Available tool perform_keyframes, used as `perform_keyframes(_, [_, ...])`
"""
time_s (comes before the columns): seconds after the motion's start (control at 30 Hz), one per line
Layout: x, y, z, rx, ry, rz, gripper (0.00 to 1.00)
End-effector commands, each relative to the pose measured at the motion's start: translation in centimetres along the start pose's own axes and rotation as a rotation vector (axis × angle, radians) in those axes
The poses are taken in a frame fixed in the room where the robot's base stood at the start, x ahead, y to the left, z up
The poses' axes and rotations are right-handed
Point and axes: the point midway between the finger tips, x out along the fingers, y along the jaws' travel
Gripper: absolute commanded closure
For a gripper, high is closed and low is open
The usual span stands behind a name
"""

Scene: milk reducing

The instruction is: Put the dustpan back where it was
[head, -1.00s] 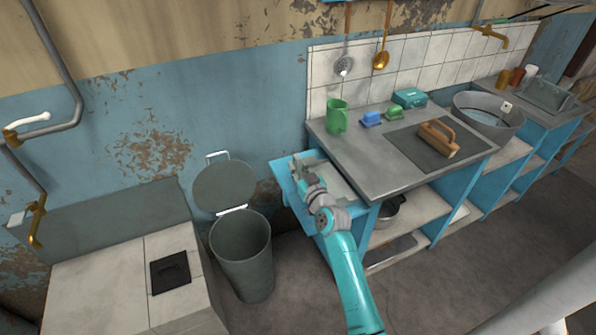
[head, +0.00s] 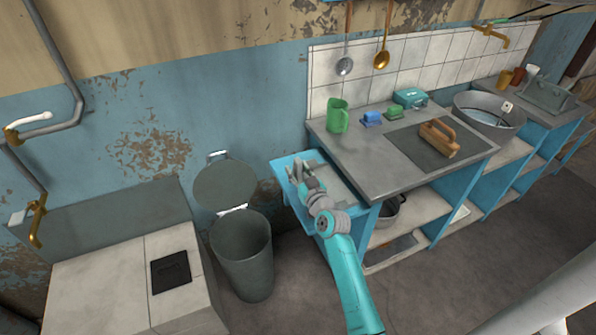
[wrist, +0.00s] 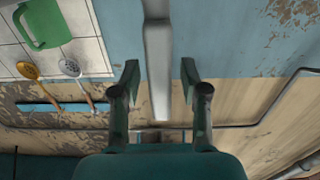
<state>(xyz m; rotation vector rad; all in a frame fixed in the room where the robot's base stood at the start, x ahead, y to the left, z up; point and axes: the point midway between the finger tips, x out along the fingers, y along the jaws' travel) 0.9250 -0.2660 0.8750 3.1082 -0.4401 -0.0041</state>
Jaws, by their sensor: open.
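My gripper (head: 299,168) is over the light blue shelf (head: 284,176) left of the counter. In the wrist view my gripper (wrist: 156,90) has its two fingers wide apart. A long pale grey bar (wrist: 158,65) stands between them, with a gap on each side. It may be the dustpan's handle, but its lower part is out of that view and I cannot be sure. In the head view my gripper and wrist hide part of the shelf top, and no dustpan can be made out clearly.
A grey bin (head: 243,265) with its lid raised stands left of the shelf. A skimmer and a ladle hang on the wall, also seen in the wrist view (wrist: 28,70).

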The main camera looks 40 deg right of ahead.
Motion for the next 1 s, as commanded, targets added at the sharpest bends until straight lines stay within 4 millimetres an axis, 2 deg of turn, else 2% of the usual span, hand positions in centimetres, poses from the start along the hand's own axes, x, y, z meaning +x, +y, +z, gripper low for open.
perform_keyframes(0.17, [-1.7,0.0,0.0,0.001,-0.001,0.001,0.56])
perform_keyframes(0.6, [-9.5,0.0,0.0,0.002,-0.001,0.001,0.56])
perform_keyframes(0.8, [-11.5,0.0,-0.1,0.001,0.0,0.0,0.56])
perform_keyframes(1.0, [-12.0,0.0,-0.1,0.001,0.001,0.0,0.56])
